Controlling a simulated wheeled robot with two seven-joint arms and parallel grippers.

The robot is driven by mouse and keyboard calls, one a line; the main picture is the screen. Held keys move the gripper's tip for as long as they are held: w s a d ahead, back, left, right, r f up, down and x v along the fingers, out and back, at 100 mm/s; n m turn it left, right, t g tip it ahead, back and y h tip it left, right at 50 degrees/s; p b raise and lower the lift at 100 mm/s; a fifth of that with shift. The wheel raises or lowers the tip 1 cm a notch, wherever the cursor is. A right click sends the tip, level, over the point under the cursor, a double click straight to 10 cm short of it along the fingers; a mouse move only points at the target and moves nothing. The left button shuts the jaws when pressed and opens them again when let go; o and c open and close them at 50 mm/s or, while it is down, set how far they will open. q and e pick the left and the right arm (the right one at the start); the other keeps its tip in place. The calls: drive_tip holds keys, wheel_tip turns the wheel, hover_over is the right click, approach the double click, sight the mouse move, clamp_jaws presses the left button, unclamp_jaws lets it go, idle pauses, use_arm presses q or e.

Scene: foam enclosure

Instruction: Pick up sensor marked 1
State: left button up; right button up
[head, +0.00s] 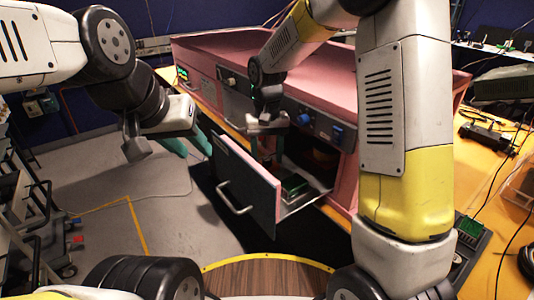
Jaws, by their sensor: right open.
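A pink cabinet (315,72) stands on the yellow bench. A grey-fronted drawer (243,177) is pulled out of its front. A small dark green item (294,184) lies inside the drawer; I cannot read any mark on it or tell whether it is the sensor. My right gripper (268,130) is open, above the drawer and close to the cabinet front, apart from the green item. My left gripper (137,150) hangs at the left, away from the drawer; its fingers are too unclear to judge. I cannot make out a number 1 anywhere.
The yellow bench (490,190) at the right holds a black device (487,137), cables and a keypad-like device (467,240). A rack (30,205) stands at the far left. The grey floor (150,200) between is mostly clear.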

clamp_jaws()
